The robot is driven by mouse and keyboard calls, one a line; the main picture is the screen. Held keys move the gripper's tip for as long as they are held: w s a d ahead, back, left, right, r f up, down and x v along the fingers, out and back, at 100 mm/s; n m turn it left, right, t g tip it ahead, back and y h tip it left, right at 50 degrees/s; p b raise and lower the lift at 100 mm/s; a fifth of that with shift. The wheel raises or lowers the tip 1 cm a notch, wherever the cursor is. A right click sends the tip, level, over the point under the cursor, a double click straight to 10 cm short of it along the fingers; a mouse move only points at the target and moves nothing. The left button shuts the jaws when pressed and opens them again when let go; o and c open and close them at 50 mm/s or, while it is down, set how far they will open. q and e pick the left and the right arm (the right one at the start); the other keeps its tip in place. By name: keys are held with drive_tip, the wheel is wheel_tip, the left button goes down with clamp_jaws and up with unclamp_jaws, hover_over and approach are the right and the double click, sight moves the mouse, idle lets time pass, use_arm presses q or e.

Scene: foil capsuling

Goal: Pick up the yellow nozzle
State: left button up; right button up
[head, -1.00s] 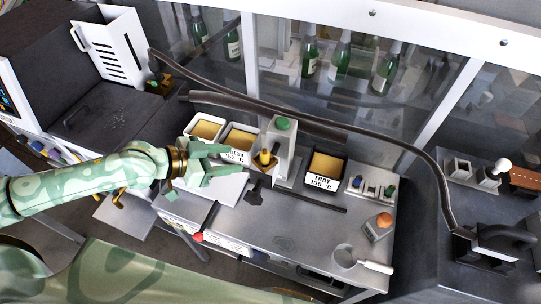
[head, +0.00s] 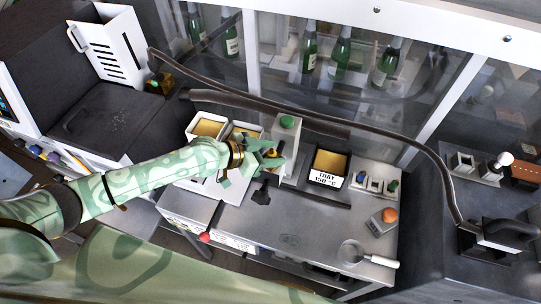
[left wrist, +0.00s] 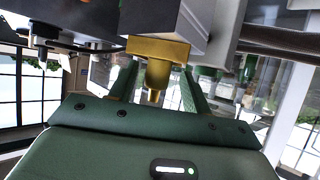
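The yellow nozzle (head: 271,153) is on the front of the grey upright station with a green button (head: 287,122), mostly hidden by my left gripper in the head view. In the left wrist view the nozzle (left wrist: 158,72) hangs below a grey block, with a wide brass top and a narrower stem. My left gripper (head: 265,158) is at the nozzle, its green fingers open on either side of the stem. In the left wrist view gaps show between the stem and both fingers. My right gripper is in neither view.
Trays with tan contents (head: 209,128) stand left of the station, and a black tray labelled 150 °C (head: 329,167) stands right. A dark hose crosses behind. A white-handled round tool (head: 352,252) lies front right. The front middle of the bench is clear.

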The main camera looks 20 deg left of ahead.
use_arm(q)
drive_tip(key=shift+s+d+r, duration=0.1)
drive_tip(key=shift+s+d, duration=0.1)
drive_tip(key=shift+d, duration=0.1)
drive_tip(key=c, duration=0.9)
clamp_jaws()
drive_tip(key=shift+w+a, duration=0.15)
